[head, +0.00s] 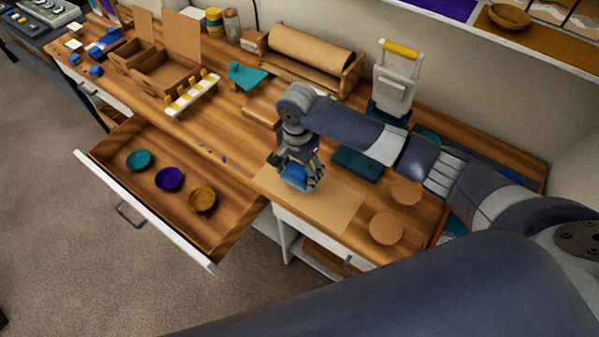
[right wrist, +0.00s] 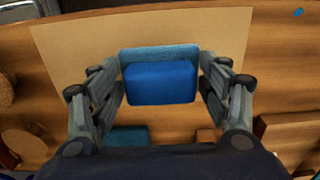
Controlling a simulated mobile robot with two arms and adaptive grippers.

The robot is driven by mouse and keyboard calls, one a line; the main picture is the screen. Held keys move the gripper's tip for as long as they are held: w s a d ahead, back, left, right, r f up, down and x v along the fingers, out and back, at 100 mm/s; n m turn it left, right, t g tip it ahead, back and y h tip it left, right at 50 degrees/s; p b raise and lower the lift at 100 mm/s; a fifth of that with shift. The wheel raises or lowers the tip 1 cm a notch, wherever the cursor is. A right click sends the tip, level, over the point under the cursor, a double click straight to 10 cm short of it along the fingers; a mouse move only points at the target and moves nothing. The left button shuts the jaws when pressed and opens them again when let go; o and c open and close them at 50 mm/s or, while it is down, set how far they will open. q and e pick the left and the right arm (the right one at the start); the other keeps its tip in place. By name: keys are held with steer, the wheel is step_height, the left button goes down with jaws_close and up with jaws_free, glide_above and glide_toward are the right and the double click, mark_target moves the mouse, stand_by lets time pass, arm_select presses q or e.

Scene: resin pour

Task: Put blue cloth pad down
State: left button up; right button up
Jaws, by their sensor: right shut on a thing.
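The blue cloth pad (head: 295,175) is between the fingers of my right gripper (head: 298,180), over a tan sheet (head: 335,208) on the wooden workbench. In the right wrist view the pad (right wrist: 160,84) shows a darker blue block-like part and a lighter blue layer along its far edge. The fingers of my right gripper (right wrist: 160,70) stand on both sides of it, shut on it. The tan sheet (right wrist: 75,60) lies beneath. I cannot tell whether the pad touches the sheet. My left gripper is not in view.
An open drawer (head: 145,215) left of the sheet holds a teal bowl (head: 139,160), a purple bowl (head: 169,179) and a brown bowl (head: 202,200). Round cork-coloured discs (head: 386,229) lie right of the sheet. A dark teal block (head: 357,162) lies behind it. Small blue bits (head: 224,158) lie on the bench.

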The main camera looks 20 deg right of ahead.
mark_target(300, 173)
steer(key=shift+w+d, duration=0.15)
steer(key=shift+w, duration=0.1)
steer(key=f, duration=0.2)
steer(key=p, duration=0.1)
steer(key=shift+w+d+f, duration=0.25)
steer(key=shift+f, duration=0.55)
steer(key=shift+f, duration=0.1)
steer(key=o, duration=1.2)
step_height(300, 173, up, 12)
steer(key=shift+r+b, duration=0.15)
steer(key=shift+b, duration=0.4)
